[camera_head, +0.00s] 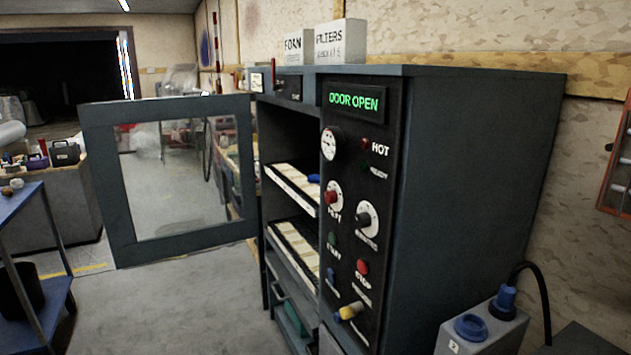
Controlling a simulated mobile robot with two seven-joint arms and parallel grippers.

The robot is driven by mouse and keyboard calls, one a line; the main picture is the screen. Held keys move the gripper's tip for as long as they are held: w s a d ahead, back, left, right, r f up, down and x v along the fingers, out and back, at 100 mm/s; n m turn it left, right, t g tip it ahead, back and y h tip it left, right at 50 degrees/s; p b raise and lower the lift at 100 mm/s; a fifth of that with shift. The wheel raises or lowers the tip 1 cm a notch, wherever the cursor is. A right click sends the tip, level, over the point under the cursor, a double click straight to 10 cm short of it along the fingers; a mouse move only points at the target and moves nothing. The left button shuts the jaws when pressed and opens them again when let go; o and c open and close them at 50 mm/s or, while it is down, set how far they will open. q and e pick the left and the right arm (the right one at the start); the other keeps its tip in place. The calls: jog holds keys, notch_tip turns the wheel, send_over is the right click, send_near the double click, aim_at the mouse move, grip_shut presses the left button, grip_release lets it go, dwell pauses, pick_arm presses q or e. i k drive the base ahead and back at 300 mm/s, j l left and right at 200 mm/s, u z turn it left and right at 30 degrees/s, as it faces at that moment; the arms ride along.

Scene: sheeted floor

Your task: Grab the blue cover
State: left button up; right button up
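Several blue things show, and I cannot tell which is the cover. A round blue piece (470,327) lies on top of a grey box marked 2 at the bottom right. Beside it a blue plug (504,302) with a black cable stands on the same grey box (456,347). A small blue thing (313,178) rests on the upper shelf inside the dark cabinet, partly hidden by the control panel. Neither of my grippers is in view.
The dark cabinet (470,150) stands in the middle, its display reading DOOR OPEN. Its framed glass door (100,185) swings out to the left. A blue table (20,200) is at the left edge. Grey floor (170,300) in front is clear.

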aim_at(313, 179)
jog(key=i+j+z, duration=0.1)
jog(key=z, duration=0.75)
jog(key=i+j+z, duration=0.1)
jog(key=j+z, duration=0.7)
jog(key=j, duration=0.25)
jog(key=i+j+z, duration=0.15)
jog(key=j, duration=0.3)
jog(key=k+j+z, duration=0.15)
jog(key=j, duration=1.4)
jog(key=i+j, duration=0.05)
